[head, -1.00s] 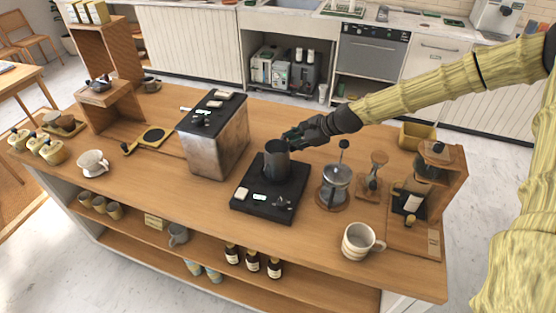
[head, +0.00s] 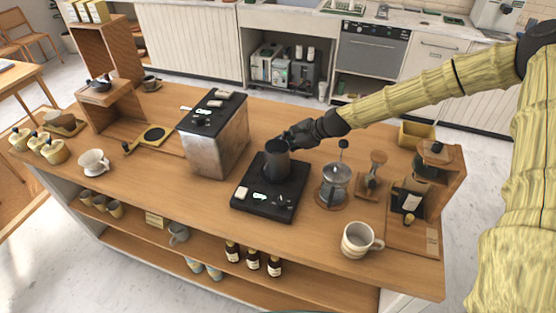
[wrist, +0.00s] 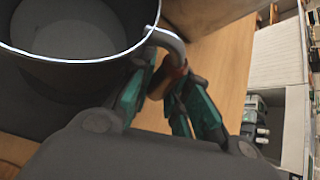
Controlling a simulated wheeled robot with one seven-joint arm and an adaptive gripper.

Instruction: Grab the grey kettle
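The grey kettle (head: 277,163), a dark open-topped vessel, stands upright on the black scale (head: 262,207) on the wooden counter. My gripper (head: 286,138) is at the kettle's far right side, by its handle; the fingertips are hard to make out in the head view. In the wrist view, the kettle's round rim and hollow inside (wrist: 75,28) fill the upper left. Its grey handle (wrist: 172,44) curves down between the green-sided fingers of my gripper (wrist: 168,82). The fingers stand apart on either side of the handle, with a gap showing. The lower handle is partly hidden.
A metal-sided box (head: 214,135) stands close left of the kettle. A glass press (head: 335,185), a wooden stand with a grinder (head: 432,165) and a striped mug (head: 360,240) stand to the right. The counter front left of the scale is clear.

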